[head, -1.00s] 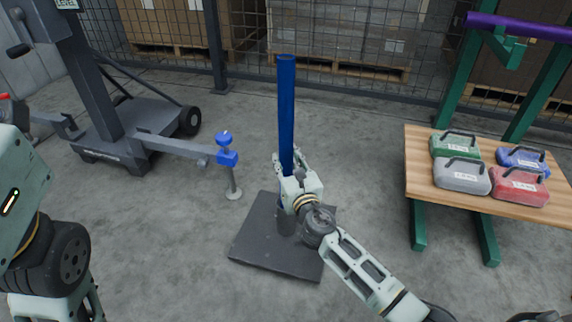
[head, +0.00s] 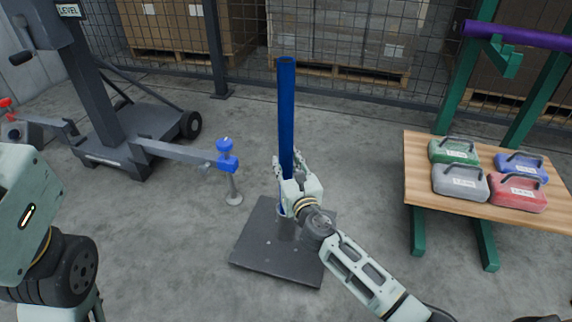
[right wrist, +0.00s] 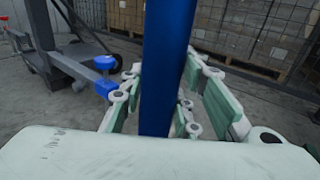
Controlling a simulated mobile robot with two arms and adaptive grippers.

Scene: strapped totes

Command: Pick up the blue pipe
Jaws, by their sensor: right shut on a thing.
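The blue pipe (head: 286,105) stands upright above a dark square base plate (head: 262,262) on the floor. Its lower end is at a short socket on the plate; my gripper partly hides that area. My right gripper (head: 289,171) is shut on the pipe's lower part, with fingers on both sides of it. In the right wrist view the pipe (right wrist: 168,65) runs vertically between the green-padded fingers (right wrist: 170,110). My left gripper is not in view; only part of my left arm shows at the left edge.
A grey wheeled lift (head: 130,140) stands at the left, its arm carrying a blue clamp (head: 227,160). A wooden table (head: 425,203) at the right holds several coloured weights. A purple pipe (head: 515,32) lies on a green rack. A mesh fence (head: 340,60) stands behind.

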